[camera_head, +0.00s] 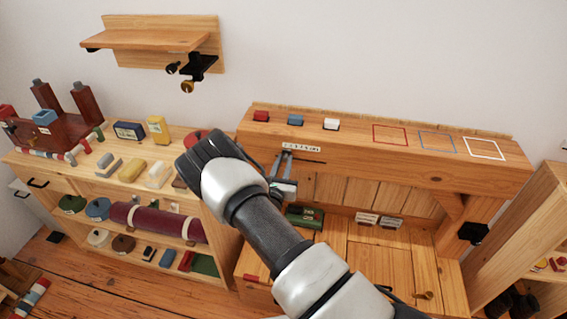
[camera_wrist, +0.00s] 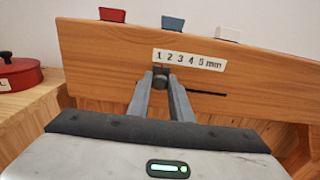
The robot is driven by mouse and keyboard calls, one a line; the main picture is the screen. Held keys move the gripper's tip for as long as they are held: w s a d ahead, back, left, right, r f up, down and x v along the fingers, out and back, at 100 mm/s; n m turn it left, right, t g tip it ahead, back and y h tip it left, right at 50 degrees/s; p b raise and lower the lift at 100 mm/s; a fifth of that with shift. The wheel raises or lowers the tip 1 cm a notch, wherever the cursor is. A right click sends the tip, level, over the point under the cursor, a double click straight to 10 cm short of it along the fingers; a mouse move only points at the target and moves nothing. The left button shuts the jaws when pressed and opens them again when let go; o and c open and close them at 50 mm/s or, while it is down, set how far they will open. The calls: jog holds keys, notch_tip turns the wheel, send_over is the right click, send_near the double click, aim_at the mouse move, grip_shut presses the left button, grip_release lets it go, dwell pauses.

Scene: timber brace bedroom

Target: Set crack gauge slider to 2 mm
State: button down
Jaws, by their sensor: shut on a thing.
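The crack gauge's white scale strip (camera_wrist: 190,60), marked 1 to 5 mm, is on the wooden beam's front face in the wrist view; it also shows in the head view (camera_head: 301,148). A dark slot (camera_wrist: 208,93) runs below it. My gripper is shut on the knob, fingers pointing at the beam. In the head view my gripper (camera_head: 284,166) reaches the beam's left part; the knob itself is too small to make out there.
Red (camera_head: 261,115), blue (camera_head: 295,119) and white (camera_head: 331,124) blocks stand on the beam's top (camera_head: 350,132), with coloured outlines to their right. A red round pot (camera_wrist: 18,75) is at the left in the wrist view. A cluttered shelf unit (camera_head: 60,165) stands left.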

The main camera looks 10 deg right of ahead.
jog(key=shift+s+d, duration=0.2)
jog(key=shift+d, duration=0.3)
jog(key=shift+s+d, duration=0.2)
jog(key=shift+d, duration=0.25)
jog(key=shift+a, duration=0.1)
jog(key=c, duration=1.6)
grip_release()
jog(key=v, duration=1.7)
jog(key=shift+s+a, duration=0.15)
jog(key=shift+s, duration=0.05)
jog(key=shift+r, duration=0.1)
